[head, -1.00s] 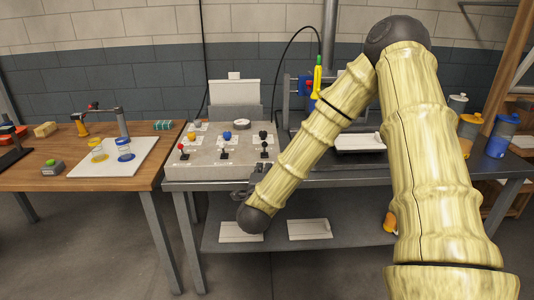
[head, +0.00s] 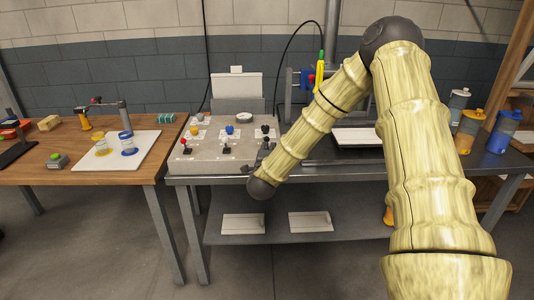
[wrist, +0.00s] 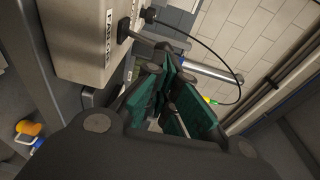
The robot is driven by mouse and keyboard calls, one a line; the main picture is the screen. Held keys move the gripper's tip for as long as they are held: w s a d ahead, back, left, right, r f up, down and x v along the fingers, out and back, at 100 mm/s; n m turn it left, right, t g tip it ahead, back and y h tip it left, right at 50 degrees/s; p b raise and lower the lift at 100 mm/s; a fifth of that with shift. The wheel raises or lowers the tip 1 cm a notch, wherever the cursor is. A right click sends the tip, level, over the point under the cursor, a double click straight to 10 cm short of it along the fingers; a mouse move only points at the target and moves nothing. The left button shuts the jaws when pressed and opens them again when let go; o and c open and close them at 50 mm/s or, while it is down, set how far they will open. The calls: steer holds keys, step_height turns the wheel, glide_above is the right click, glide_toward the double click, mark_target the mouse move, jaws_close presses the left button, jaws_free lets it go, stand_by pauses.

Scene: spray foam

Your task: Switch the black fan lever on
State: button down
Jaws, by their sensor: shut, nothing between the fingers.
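The grey control box (head: 205,160) stands on the metal bench, with small levers along its front row. The red lever (head: 187,143) is at left, a black lever (head: 227,143) in the middle, and another black lever (head: 266,145) at right, close to my arm. My gripper (head: 250,168) is at the box's front right edge, mostly hidden by my wrist. In the wrist view my gripper (wrist: 168,88) has its green-padded fingers shut and empty, beside the box. A black knob (wrist: 125,30) shows near the fingers; contact is unclear.
Yellow, blue and black knobs sit in the box's back row. A black tray (head: 358,152) with a white slab lies to the right. Several bottles (head: 470,125) stand farther right. A wooden table (head: 75,175) is at left. White panels lie on the lower shelf.

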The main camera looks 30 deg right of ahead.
steer(key=shift+x, duration=1.35)
steer(key=shift+w+r+p, duration=0.1)
steer(key=shift+r+p, duration=0.05)
steer(key=shift+p, duration=0.2)
